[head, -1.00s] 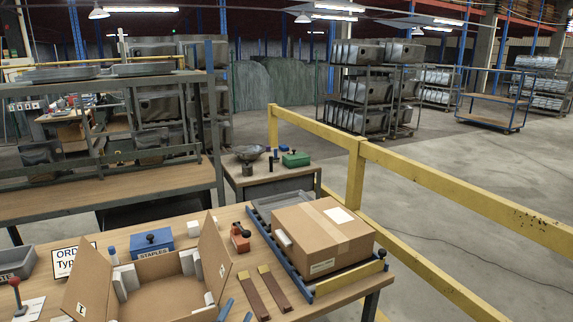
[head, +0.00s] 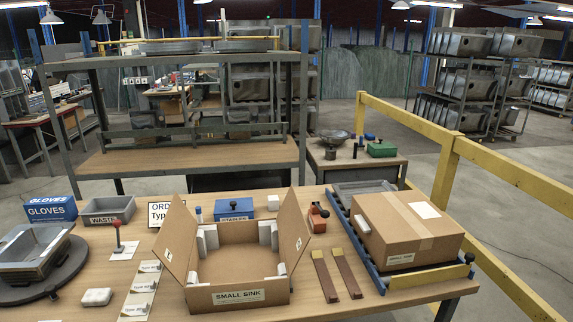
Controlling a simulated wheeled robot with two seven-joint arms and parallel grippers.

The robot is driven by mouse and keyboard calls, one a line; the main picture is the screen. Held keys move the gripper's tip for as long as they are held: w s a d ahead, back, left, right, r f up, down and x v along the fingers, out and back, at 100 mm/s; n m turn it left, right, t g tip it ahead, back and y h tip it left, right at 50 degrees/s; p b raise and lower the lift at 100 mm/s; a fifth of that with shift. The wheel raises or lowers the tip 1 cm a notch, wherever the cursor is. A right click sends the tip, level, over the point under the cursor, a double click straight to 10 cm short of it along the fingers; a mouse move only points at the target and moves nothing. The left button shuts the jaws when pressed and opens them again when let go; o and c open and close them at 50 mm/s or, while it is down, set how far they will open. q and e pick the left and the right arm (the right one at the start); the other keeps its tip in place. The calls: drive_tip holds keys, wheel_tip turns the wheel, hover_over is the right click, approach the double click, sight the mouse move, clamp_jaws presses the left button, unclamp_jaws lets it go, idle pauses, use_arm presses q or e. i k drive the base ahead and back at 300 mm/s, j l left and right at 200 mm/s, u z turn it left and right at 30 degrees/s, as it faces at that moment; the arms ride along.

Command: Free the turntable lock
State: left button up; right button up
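The round dark turntable (head: 75,262) is at the left edge of the head view, partly cut off by the frame. A metal sink (head: 32,250) rests on it. A small black knob (head: 53,293) shows at the turntable's front edge; it may be the lock, but I cannot tell its state. A red-knobbed lever (head: 117,236) stands on a white plate to the right of the turntable. Neither of my grippers is in view.
An open box labelled SMALL SINK (head: 236,298) stands mid-table. A closed carton (head: 408,232) sits on the blue-railed conveyor at right. Gloves box (head: 50,208), grey waste bin (head: 110,210), label cards (head: 140,290) and a white block (head: 96,297) lie around the turntable.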

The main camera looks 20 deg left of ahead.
sight(117, 224)
drive_tip(key=u, duration=1.65)
